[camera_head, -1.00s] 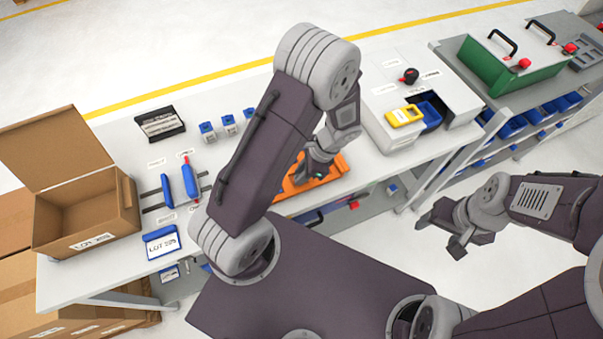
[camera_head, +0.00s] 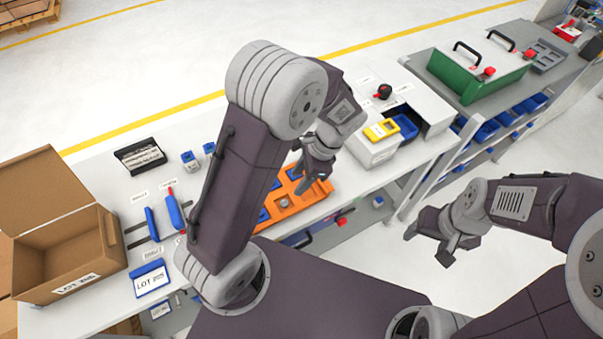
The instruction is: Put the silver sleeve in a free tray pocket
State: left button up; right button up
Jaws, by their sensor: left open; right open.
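The orange tray (camera_head: 318,192) lies on the workbench, partly hidden behind my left arm. A small silver-grey round piece, which looks like the silver sleeve (camera_head: 284,202), sits in one of its front pockets. Blue shows in other pockets, and some pockets are hidden. My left gripper (camera_head: 312,187) is open and above the right part of the tray, pointing down, with nothing visible between its fingers. My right gripper (camera_head: 428,240) is open and empty, over the floor in front of the bench, far from the tray.
An open cardboard box (camera_head: 75,275), blue-handled tools (camera_head: 175,212) and a lot sign (camera_head: 149,278) are on the left.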

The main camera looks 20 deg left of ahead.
pick_arm(q)
jog(key=s+a+r+n+t+h, duration=0.1)
jog(key=s+n, duration=0.5)
jog(key=n, duration=0.7)
jog(key=a+t+h, duration=0.1)
jog(key=t+h, duration=0.1)
jog(key=h, duration=0.1)
jog(key=shift+a+r, duration=0.15)
jog(key=shift+r, duration=0.25)
